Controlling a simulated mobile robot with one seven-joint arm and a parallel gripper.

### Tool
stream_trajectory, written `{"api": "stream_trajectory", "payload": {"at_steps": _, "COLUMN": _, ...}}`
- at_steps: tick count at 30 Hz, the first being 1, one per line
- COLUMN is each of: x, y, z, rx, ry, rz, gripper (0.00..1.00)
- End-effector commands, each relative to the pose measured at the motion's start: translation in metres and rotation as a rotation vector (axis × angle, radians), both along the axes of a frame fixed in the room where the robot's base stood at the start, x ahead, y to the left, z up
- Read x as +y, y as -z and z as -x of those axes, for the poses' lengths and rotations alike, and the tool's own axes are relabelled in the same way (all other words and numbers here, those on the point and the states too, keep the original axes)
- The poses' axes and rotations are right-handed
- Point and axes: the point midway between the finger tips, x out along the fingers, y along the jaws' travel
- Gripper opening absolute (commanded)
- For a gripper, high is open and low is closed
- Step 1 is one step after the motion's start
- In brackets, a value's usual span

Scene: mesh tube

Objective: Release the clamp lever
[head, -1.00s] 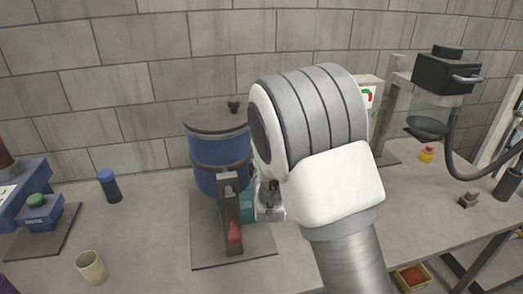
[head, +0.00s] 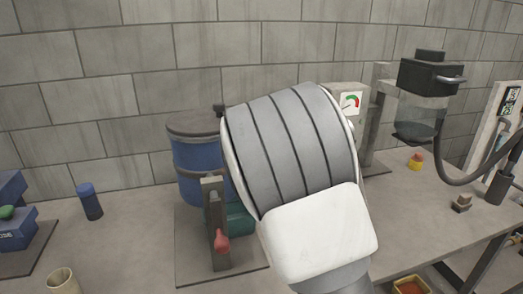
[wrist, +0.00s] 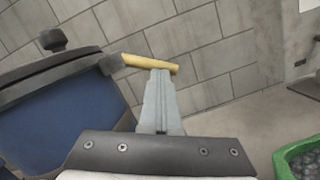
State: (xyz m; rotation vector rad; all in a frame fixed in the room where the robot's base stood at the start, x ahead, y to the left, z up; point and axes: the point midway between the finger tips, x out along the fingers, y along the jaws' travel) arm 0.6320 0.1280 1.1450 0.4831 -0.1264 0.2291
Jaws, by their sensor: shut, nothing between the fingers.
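A blue drum (head: 190,168) with a dark lid stands on a base plate near the wall. In the wrist view, the drum (wrist: 65,125) is at the left, and a yellow lever (wrist: 150,63) sticks out to the right from a dark block at its lid rim. This looks like the clamp lever; it is hidden in the head view. My gripper (wrist: 159,80) is shut and empty, its fingertips just below the yellow lever in the picture. I cannot tell whether they touch. My arm hides the gripper in the head view.
A grey post (head: 214,220) with a red handle (head: 221,243) stands in front of the drum. A blue cylinder (head: 89,202) and a beige cup (head: 62,282) are at the left. A green tub (wrist: 300,158) shows at the right of the wrist view. The wall is close behind.

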Motion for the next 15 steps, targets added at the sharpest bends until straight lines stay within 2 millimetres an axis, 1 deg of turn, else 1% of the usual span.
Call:
{"api": "stream_trajectory", "payload": {"at_steps": 6, "x": -0.0050, "y": -0.0046, "z": -0.0016, "rx": -0.001, "ry": 0.001, "rz": -0.003, "gripper": 0.00}}
{"api": "stream_trajectory", "payload": {"at_steps": 15, "x": -0.0073, "y": -0.0095, "z": -0.0023, "rx": -0.001, "ry": 0.000, "rz": -0.004, "gripper": 0.00}}
